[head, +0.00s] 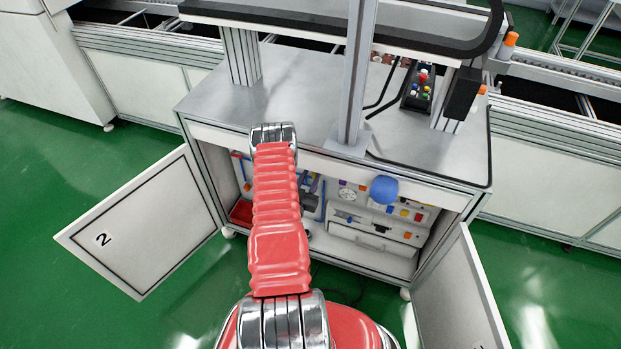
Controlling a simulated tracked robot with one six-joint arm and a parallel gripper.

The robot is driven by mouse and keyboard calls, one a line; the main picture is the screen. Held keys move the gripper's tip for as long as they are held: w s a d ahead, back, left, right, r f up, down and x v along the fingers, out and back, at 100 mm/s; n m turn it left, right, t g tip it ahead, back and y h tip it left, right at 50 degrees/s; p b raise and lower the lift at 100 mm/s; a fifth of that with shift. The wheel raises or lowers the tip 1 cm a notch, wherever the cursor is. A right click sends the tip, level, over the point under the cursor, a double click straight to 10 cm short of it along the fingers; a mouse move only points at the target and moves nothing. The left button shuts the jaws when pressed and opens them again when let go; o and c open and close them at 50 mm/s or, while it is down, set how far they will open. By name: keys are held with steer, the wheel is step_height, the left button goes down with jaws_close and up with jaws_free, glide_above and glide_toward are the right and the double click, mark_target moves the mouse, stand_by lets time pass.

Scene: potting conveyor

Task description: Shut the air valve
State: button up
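I cannot tell for sure which part is the air valve. The open cabinet (466,200) under the conveyor bench holds blue piping (322,203) with small dark and purple-blue fittings (315,184) at its middle left. A white panel (352,212) to the right carries a round gauge (346,194) and small coloured parts. A round blue ball (384,190) shows in front of the cabinet's upper edge; what it belongs to is unclear. My red arm rises in front of the cabinet and covers part of its left half. My gripper does not show; the arm may hide it.
The left door (145,225), marked 2, and the right door (462,290) stand wide open. A red tray (241,212) lies inside at left. A metal post (357,80) and a black control box (418,90) stand on the bench top. Green floor around is clear.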

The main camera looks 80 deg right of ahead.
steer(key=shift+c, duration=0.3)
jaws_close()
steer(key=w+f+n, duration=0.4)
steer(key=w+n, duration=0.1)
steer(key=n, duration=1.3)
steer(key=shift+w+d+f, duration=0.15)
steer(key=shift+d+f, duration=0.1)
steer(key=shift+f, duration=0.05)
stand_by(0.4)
